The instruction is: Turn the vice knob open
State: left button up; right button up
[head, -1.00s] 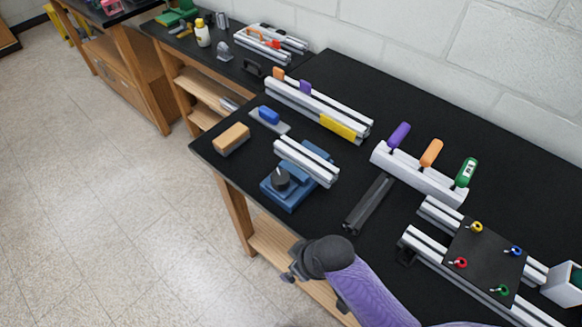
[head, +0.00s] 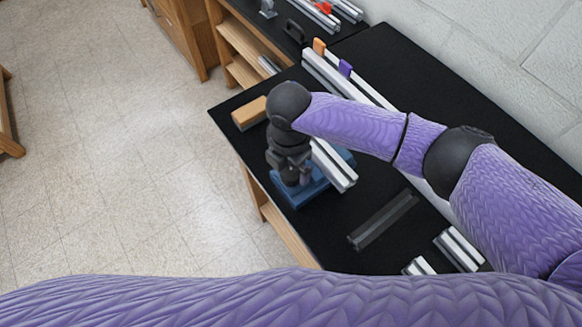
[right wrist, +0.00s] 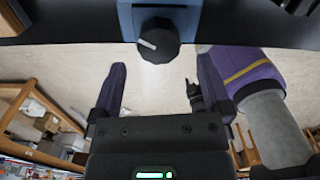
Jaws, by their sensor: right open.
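The blue vice (head: 311,193) stands near the front edge of the black bench with a silver extrusion piece (head: 335,168) in it. My right gripper (head: 291,181) is over the front of the vice and hides the knob in the head view. In the right wrist view, the black round knob (right wrist: 158,41) with a white mark shows on the blue vice body (right wrist: 180,14). The open fingers of my right gripper (right wrist: 160,64) lie either side of the knob's line. The knob appears just beyond the fingertips; I cannot tell whether they touch it. My left gripper is not in view.
A tan block (head: 248,114) lies left of the vice. A long rail with orange and purple clips (head: 345,68) lies behind. A dark bar (head: 383,220) and cut-off extrusion ends (head: 460,250) lie to the right. My right arm covers much of the bench.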

aim_at(290, 173)
notch_tip(290, 173, down, 3)
jog(key=shift+f+b, duration=0.1)
jog(key=shift+b, duration=0.2)
jog(key=shift+f, duration=0.2)
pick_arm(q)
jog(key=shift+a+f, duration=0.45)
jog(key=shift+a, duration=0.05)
pick_arm(e)
jog(key=shift+c, duration=0.3)
jog(key=c, duration=1.2)
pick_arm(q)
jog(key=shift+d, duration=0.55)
